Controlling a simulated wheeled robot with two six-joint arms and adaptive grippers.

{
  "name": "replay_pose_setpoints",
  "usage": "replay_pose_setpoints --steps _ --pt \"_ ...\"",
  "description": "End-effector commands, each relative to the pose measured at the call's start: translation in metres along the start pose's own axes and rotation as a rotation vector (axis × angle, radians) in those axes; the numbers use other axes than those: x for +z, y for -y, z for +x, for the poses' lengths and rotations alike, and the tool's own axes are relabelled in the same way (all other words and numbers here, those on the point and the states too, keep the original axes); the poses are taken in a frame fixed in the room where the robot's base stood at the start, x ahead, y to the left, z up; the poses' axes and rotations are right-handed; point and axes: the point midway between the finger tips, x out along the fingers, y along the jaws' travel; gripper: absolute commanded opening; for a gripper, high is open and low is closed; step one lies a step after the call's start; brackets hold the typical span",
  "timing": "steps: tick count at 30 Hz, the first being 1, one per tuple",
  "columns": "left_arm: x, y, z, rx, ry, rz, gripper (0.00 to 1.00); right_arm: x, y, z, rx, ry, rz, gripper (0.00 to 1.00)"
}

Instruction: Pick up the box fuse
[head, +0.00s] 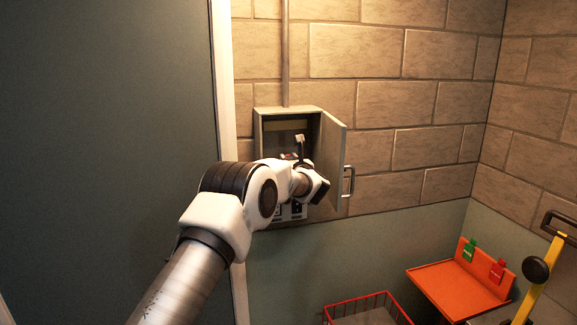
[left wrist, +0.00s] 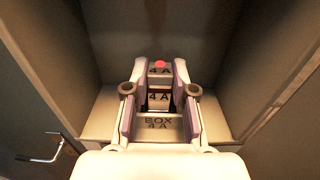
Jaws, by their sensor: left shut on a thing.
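The box fuse (left wrist: 159,122) is a pale block marked "BOX 4 A" in the left wrist view. It sits between the two fingers of my left gripper (left wrist: 163,82), which is shut on it. More "4 A" markings and a red round spot show farther along between the fingers. In the head view the left gripper reaches into the open grey fuse box (head: 259,135) on the wall, and my own arm hides much of its inside. I cannot tell whether the fuse is clear of its seat. My right gripper does not show.
The fuse box door (head: 333,150) stands open to the right with a metal handle. A conduit (head: 285,60) runs up the wall. An orange bench (head: 450,285) with green and red tags and a red wire basket (head: 368,305) stand below right.

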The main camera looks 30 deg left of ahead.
Motion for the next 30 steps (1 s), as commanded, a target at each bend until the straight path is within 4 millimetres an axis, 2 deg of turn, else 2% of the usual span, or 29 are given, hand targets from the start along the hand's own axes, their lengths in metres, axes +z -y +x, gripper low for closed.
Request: replay_pose_setpoints --steps 8,15,20,24,30 --pt "0.006 0.000 0.000 0.001 0.003 -0.003 0.00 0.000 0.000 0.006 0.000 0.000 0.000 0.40" --pt "0.033 -0.001 -0.003 -0.001 0.002 -0.003 0.00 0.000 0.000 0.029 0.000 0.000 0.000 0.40" --pt "0.031 -0.011 -0.038 -0.002 0.000 -0.001 0.00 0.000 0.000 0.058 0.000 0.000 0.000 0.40" --pt "0.035 -0.025 -0.082 -0.001 0.003 -0.001 0.00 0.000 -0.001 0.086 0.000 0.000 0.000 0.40" --pt "0.044 -0.041 -0.134 -0.001 0.003 0.000 0.00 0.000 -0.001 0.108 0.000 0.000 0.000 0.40"
